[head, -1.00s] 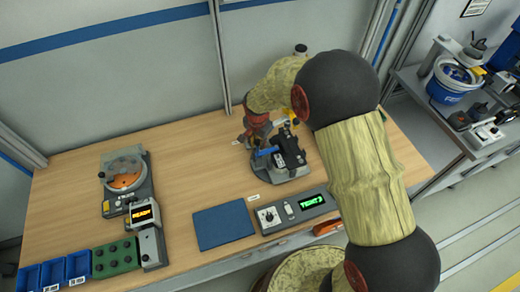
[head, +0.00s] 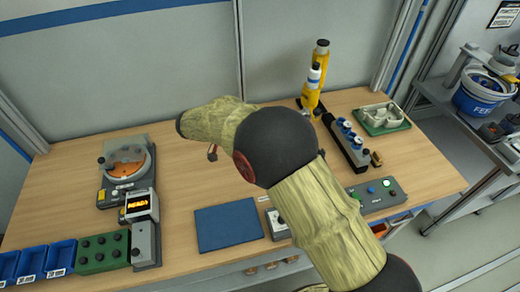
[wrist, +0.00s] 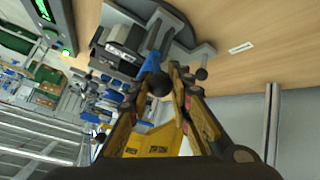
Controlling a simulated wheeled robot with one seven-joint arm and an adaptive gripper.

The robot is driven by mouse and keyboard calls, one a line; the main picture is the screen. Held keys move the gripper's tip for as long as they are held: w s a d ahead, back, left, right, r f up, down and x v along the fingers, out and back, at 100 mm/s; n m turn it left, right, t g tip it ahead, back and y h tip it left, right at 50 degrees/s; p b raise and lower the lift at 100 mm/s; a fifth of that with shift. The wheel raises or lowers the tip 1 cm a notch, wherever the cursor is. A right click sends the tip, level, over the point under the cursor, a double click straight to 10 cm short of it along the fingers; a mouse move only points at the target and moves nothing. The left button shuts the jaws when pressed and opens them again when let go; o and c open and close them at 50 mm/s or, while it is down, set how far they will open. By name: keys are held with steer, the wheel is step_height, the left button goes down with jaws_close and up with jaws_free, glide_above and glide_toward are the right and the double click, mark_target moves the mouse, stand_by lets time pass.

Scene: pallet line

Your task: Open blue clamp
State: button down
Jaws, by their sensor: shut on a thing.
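In the wrist view the blue clamp (wrist: 150,62) shows as a blue lever with a black ball end, on a grey and black fixture (wrist: 128,45). My gripper (wrist: 166,80) is shut on the lever end, with the black ball between its fingers. In the head view my arm covers the place where the fixture stood, so the clamp and my fingertips are hidden there. The wrist picture is steeply turned, and the lever's exact angle is hard to tell.
A blue mat (head: 227,228) lies at the front of the table. A dial device (head: 126,172) stands at left. The left middle of the table is clear.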

steer(key=a+f+t+h+b, duration=0.2)
steer(key=a+f+h+b, duration=0.1)
steer(key=f+h+b, duration=0.2)
steer(key=shift+s+f+n+h+b, duration=0.35)
steer(key=shift+h+b, duration=0.65)
steer(key=shift+b, duration=0.7)
steer(key=shift+w+r, duration=0.1)
steer(key=shift+r, duration=0.05)
steer(key=c, duration=1.6)
jaws_free()
steer(key=v, duration=1.2)
